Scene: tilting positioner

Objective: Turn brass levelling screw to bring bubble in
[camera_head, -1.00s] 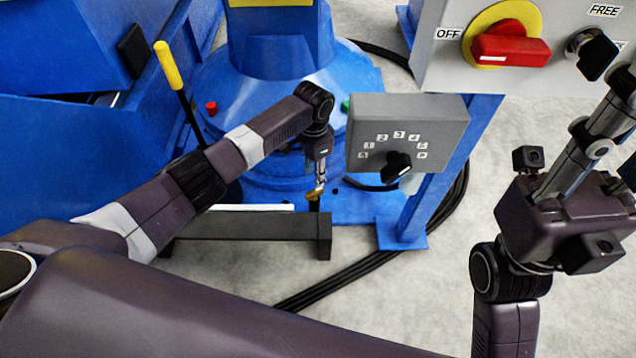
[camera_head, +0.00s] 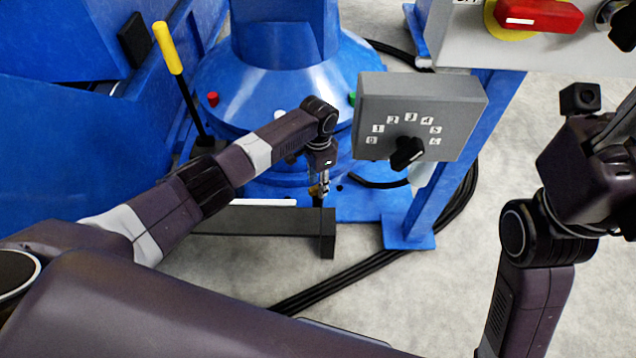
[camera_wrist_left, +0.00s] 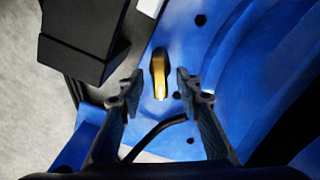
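The brass screw (camera_wrist_left: 159,77) shows in the left wrist view as a small gold piece in a dark surround above blue metal. My left gripper (camera_wrist_left: 160,85) is open, with one finger on each side of the screw and visible gaps between. In the head view my left gripper (camera_head: 321,184) points down at a small brass spot (camera_head: 317,190) by the end of a black beam; the fingers partly cover it. My right gripper (camera_head: 624,128) is at the right edge, largely cut off, so its fingers cannot be judged. I cannot see a bubble in either view.
A grey dial box (camera_head: 440,88) with a black knob stands close right of my left gripper, on a blue post (camera_head: 440,180). A black beam (camera_head: 270,224) lies in front. A yellow-handled lever (camera_head: 168,48) stands left. A red switch (camera_head: 540,14) is at upper right.

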